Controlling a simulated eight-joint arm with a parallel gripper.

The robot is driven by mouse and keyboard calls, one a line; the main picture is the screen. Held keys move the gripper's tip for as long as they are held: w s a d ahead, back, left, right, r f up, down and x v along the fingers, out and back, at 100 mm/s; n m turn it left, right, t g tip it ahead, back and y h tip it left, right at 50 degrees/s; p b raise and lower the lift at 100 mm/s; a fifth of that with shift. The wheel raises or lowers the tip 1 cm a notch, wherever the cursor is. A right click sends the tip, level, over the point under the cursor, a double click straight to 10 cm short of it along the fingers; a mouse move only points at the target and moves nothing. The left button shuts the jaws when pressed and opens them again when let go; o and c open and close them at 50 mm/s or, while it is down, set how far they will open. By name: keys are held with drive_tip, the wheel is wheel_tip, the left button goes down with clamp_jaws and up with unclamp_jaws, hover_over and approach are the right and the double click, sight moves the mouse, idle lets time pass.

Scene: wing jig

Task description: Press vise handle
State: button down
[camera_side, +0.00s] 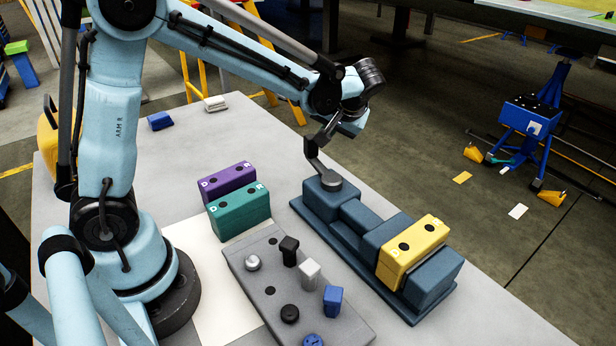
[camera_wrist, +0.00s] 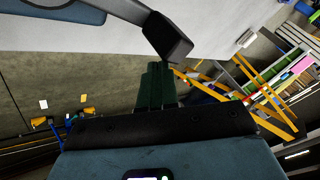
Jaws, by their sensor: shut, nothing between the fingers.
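The blue vise (camera_side: 352,217) stands on the table in the side view, with a yellow block (camera_side: 413,250) between its jaws at the near end. Its dark grey handle (camera_side: 315,163) rises at a tilt from a round pivot on the far end. The handle also shows at the top of the wrist view (camera_wrist: 165,34). My gripper (camera_side: 328,133) is shut and empty beside the handle's upper end. In the wrist view its dark closed fingers (camera_wrist: 155,88) lie just below the handle's end block. I cannot tell whether they touch it.
Purple (camera_side: 228,180) and teal (camera_side: 239,211) blocks stand left of the vise. A grey board (camera_side: 262,290) with several pegs and knobs lies in front of it. Small blue (camera_side: 160,121) and white (camera_side: 216,103) pieces lie at the back. The table's right edge runs close behind the vise.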

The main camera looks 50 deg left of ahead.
idle(0.4)
drive_tip(key=w+d+r, duration=0.5)
drive_tip(key=w+r, duration=0.3)
idle(0.5)
drive_tip(key=shift+s+d, duration=0.1)
drive_tip(key=s+d+f+m+t+h, duration=0.1)
drive_tip(key=s+f+m+t+h, duration=0.1)
drive_tip(key=s, duration=0.8)
drive_tip(key=s+d+f+m+t+h, duration=0.1)
drive_tip(key=s+f+m+t+h, duration=0.2)
drive_tip(key=s, duration=0.8)
drive_tip(key=shift+m+t+h, duration=0.5)
drive_tip(key=shift+m+h, duration=0.6)
drive_tip(key=shift+h, duration=0.1)
